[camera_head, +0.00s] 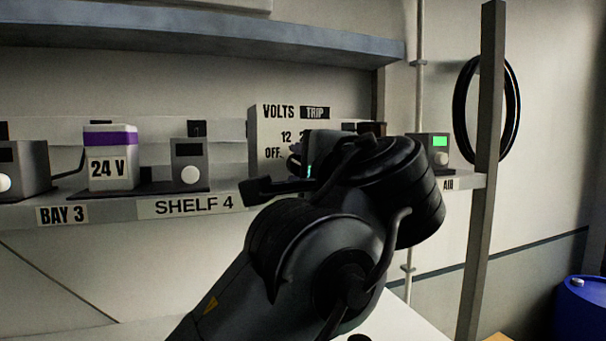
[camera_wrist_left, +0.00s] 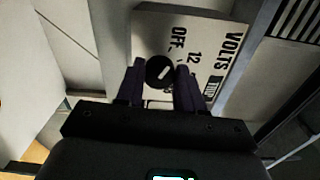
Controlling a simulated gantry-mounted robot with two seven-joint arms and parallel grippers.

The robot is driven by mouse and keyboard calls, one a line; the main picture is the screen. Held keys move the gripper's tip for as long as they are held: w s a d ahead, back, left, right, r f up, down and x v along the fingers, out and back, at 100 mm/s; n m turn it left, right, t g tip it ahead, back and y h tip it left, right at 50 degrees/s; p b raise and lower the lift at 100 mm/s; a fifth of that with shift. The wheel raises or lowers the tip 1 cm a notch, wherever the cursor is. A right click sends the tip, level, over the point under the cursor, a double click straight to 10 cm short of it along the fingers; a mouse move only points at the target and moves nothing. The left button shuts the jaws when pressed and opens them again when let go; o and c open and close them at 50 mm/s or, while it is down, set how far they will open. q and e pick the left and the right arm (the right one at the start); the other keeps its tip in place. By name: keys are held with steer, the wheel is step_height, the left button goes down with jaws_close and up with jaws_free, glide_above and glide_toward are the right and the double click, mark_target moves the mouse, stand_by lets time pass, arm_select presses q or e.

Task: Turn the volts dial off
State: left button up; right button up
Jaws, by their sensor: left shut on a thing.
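The volts panel (camera_head: 264,122) is a pale box on the shelf, marked VOLTS, TRIP, 12 and OFF. It also shows turned sideways in the left wrist view (camera_wrist_left: 211,32). The round black dial (camera_wrist_left: 160,70) has a short slanted white mark on its face; I cannot tell which label it points at. My left gripper (camera_wrist_left: 160,82) has one dark finger on each side of the dial and is shut on it. In the head view my left arm hides the dial and the panel's right part. My right gripper is not in view.
A white 24 V box (camera_head: 109,172) with a purple band and a grey meter unit (camera_head: 188,165) stand left of the panel on the shelf (camera_head: 130,210). A unit with a green screen (camera_head: 440,142) stands to the right, near a grey post (camera_head: 484,200).

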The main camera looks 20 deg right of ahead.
arm_select(q)
steer(key=shift+n, duration=0.5)
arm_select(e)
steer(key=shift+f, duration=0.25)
arm_select(q)
steer(key=o, duration=1)
steer(key=shift+o, duration=0.2)
steer(key=shift+f, duration=0.1)
steer(key=shift+s, duration=0.1)
